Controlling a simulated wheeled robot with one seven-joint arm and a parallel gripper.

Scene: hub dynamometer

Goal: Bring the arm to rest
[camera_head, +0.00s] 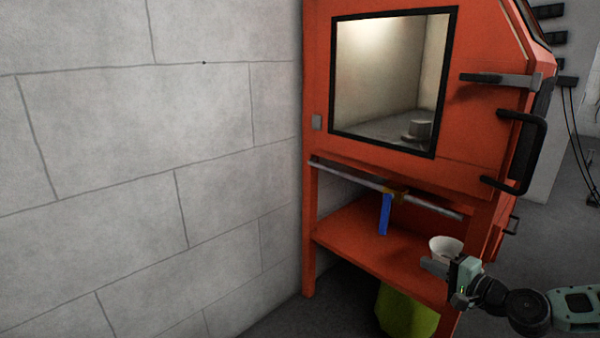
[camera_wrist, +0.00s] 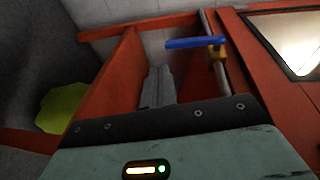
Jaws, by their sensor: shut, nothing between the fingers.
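My gripper (camera_head: 432,267) is at the lower right of the head view, in front of the orange cabinet's lower shelf and beside a white bowl-like container. Its fingers are shut with nothing between them. In the wrist view the closed grey fingers (camera_wrist: 158,88) point toward the shelf area. My arm reaches in from the right edge of the head view.
The orange cabinet (camera_head: 480,50) has a window and a black door handle (camera_head: 528,150). A rail (camera_head: 340,175) carries a blue lever (camera_head: 385,214). The white container (camera_head: 446,246) stands near my gripper. A yellow-green object (camera_head: 405,312) lies below the shelf. A block wall stands left.

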